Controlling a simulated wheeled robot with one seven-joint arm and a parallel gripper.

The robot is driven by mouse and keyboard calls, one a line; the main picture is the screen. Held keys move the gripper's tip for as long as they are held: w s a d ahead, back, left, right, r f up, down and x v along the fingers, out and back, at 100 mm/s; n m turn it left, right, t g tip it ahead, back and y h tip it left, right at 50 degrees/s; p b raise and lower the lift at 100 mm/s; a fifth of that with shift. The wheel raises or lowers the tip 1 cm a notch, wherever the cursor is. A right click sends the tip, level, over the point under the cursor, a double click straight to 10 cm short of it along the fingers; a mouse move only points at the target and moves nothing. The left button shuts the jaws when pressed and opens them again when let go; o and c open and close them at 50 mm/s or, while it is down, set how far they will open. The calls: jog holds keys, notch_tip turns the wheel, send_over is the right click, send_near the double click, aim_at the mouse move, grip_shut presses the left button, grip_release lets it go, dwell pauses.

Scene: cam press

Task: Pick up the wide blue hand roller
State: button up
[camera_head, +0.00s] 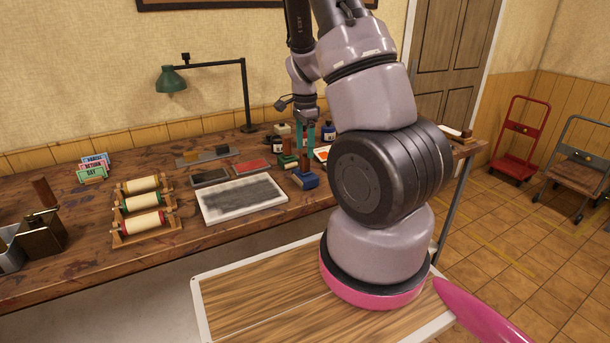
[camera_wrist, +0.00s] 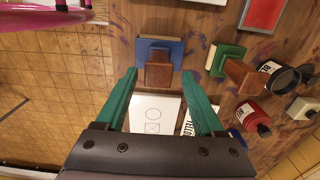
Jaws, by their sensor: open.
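The blue hand tool (camera_head: 306,180) sits on the workbench, at the front of a small group of tools; it appears to be the wide blue hand roller. In the wrist view its blue part (camera_wrist: 174,46) shows at the top middle, with a brown wooden handle (camera_wrist: 158,74) toward me. My gripper (camera_wrist: 160,76) is open, and its two teal fingers lie on either side of the handle in that view. Nothing is held.
A similar green tool (camera_wrist: 228,60) with a wooden handle stands just right. Ink bottles (camera_wrist: 252,115) stand close by. A grey inked slab (camera_head: 242,198) and a rack of rollers (camera_head: 145,205) lie to the left. A lamp (camera_head: 171,80) stands at the back.

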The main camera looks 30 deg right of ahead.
aim_at(305, 150)
notch_tip(305, 150, down, 3)
jog(key=shift+f, duration=0.15)
jog(key=shift+s, duration=0.1)
jog(key=shift+c, duration=0.3)
grip_shut()
dwell(1.0)
